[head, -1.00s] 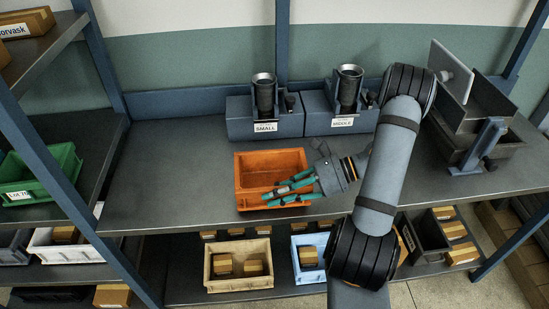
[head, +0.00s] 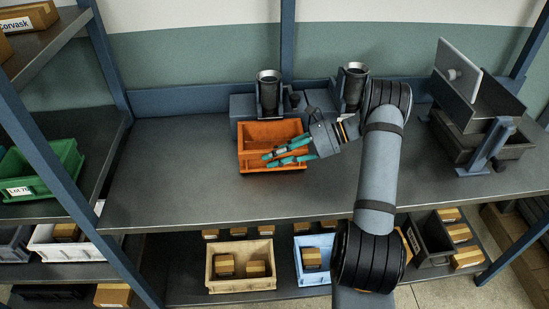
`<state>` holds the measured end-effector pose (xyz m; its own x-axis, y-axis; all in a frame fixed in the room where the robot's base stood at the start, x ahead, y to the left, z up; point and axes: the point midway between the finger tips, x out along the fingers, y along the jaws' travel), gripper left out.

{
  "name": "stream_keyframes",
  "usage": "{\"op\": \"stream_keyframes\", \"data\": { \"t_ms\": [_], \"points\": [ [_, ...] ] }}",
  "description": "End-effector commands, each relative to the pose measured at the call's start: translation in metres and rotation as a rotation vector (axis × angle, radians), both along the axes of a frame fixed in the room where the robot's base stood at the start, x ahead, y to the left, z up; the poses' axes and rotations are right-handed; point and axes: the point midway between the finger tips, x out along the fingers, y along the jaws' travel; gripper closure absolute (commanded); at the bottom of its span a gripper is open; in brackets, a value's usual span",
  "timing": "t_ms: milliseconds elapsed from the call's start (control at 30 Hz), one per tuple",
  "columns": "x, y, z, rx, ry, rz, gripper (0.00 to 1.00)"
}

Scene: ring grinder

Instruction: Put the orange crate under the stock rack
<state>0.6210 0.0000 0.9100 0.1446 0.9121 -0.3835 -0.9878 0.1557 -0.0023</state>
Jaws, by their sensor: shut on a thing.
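The orange crate (head: 250,162) is near the back of the grey bench, in front of a block with a black cylinder (head: 268,92), and hides most of that block's front. My gripper (head: 271,159) reaches in from the right with teal fingers, shut on the crate's front wall. The crate looks about upright and empty inside as far as I see. I cannot tell whether its base touches the bench. No part in view is clearly marked as the stock rack.
A second block with a cylinder (head: 354,88) stands behind my arm. A grey metal hopper unit (head: 470,130) stands at right. A green bin (head: 40,172) sits on the left shelf. The bench front is clear.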

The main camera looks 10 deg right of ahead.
Motion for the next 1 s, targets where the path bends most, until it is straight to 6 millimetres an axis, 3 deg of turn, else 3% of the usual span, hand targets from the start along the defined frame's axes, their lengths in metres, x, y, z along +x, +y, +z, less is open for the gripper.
{"op": "stream_keyframes", "data": {
  "t_ms": [300, 333, 633, 1000],
  "points": [
    [-0.0004, 0.0, -0.0024, 0.001, -0.003, -0.001, 1.0],
    [-0.0008, 0.0, -0.0022, 0.0, -0.001, -0.001, 0.8],
    [-0.0007, -0.0001, -0.0018, 0.0, -0.001, -0.001, 0.63],
    [-0.0008, -0.0035, 0.0021, 0.0, -0.003, -0.002, 0.63]
  ]
}}
